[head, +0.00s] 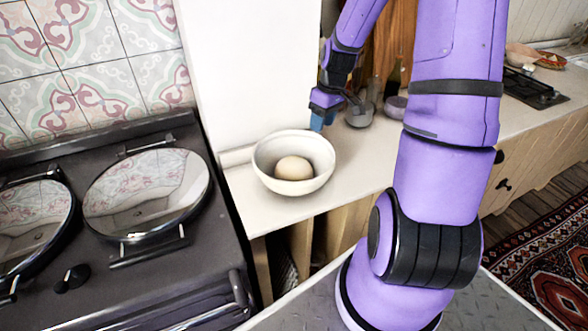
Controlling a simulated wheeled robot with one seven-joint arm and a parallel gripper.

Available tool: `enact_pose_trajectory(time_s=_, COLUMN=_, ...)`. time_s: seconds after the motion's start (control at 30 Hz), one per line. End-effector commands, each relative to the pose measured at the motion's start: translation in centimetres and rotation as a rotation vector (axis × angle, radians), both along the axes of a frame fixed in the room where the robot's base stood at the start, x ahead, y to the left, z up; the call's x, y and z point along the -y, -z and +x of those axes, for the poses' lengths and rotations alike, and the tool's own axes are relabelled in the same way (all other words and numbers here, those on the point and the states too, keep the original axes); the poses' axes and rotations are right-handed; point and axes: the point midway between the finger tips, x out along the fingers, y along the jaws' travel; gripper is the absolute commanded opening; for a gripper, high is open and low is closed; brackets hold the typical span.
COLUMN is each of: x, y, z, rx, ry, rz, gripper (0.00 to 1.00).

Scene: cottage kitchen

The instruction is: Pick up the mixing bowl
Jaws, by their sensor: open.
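The mixing bowl (267,170) is white and stands upright on the pale counter, right of the stove. A round beige object (294,168), like an egg or a ball of dough, lies inside it. My gripper (318,122) hangs from my purple arm at the bowl's back right rim, with blue fingertips pointing down. It is open. The fingertips are close to the rim; whether they touch it or straddle it I cannot tell. Part of the fingers is hidden behind the rim.
A dark stove (130,245) with round shiny lids stands at the left. A grey ladle-like utensil (359,113) and a small purplish bowl (396,108) are right of my gripper. A white wall block (250,70) rises behind the bowl. The counter (345,175) right of the bowl is clear.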

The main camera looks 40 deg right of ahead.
Motion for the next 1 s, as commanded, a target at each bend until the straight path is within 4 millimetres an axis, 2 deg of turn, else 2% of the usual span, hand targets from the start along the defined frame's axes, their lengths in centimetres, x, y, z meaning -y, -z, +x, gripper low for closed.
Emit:
enact_pose_trajectory(time_s=0.1, x=-0.3, y=1.5, z=0.0, rx=-0.003, ry=0.001, rz=0.002, gripper=0.46)
enact_pose_trajectory(time_s=0.33, x=-0.6, y=2.9, z=0.1, rx=-0.002, ry=0.002, rz=0.001, gripper=0.46)
enact_pose_trajectory(time_s=0.63, x=-1.5, y=6.6, z=0.2, rx=-0.001, ry=0.001, rz=0.001, gripper=0.46)
enact_pose_trajectory(time_s=0.97, x=-1.5, y=7.2, z=0.2, rx=0.000, ry=0.002, rz=-0.001, gripper=0.46)
enact_pose_trajectory(time_s=1.0, x=-1.5, y=7.2, z=0.2, rx=0.000, ry=0.002, rz=-0.001, gripper=0.39)
